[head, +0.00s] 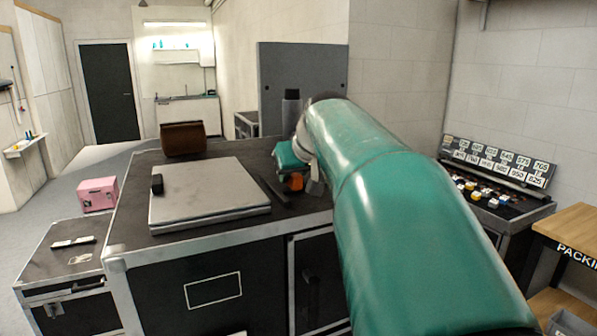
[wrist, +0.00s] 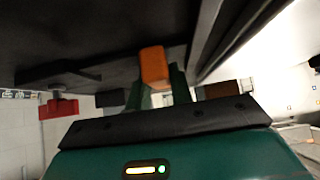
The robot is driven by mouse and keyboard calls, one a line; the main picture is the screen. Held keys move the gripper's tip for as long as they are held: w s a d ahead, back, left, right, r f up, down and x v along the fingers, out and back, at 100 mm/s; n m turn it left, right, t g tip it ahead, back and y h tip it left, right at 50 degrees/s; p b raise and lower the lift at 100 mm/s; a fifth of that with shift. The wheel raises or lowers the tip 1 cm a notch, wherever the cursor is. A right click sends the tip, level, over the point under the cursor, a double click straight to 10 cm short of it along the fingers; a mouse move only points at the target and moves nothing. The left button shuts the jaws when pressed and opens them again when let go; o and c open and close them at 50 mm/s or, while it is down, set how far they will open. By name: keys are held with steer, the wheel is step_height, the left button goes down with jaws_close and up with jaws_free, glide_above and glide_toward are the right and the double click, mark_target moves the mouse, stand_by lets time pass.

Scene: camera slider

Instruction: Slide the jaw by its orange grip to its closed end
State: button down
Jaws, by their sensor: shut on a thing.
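The orange grip (head: 296,182) shows in the head view at the far right of the black case top, low in front of my gripper (head: 299,176). In the wrist view the orange grip (wrist: 154,66) is a block at upper centre, against a dark surface. The two green fingers of my gripper (wrist: 158,88) reach up to it, one on each side, and are shut on it. The jaw and its closed end cannot be made out clearly; my arm and gripper hide much of that area. Pale metal rails (wrist: 228,35) run diagonally right of the grip in the wrist view.
A grey flat slab (head: 205,192) with a small black block (head: 157,184) lies left of my gripper. A brown box-like thing (head: 182,138) stands behind it. A dark grey upright panel (head: 300,75) rises behind my gripper. A red knob-like part (wrist: 58,108) shows at left in the wrist view.

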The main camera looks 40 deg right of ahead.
steer(key=shift+w+a, duration=0.2)
steer(key=shift+a, duration=0.4)
steer(key=shift+w+a, duration=0.2)
steer(key=shift+a, duration=0.35)
steer(key=c, duration=1.5)
jaws_free()
steer(key=shift+a, duration=0.15)
steer(key=shift+s+r, duration=0.1)
steer(key=v, duration=1.3)
steer(key=shift+s+r, duration=0.2)
steer(key=shift+s, duration=0.1)
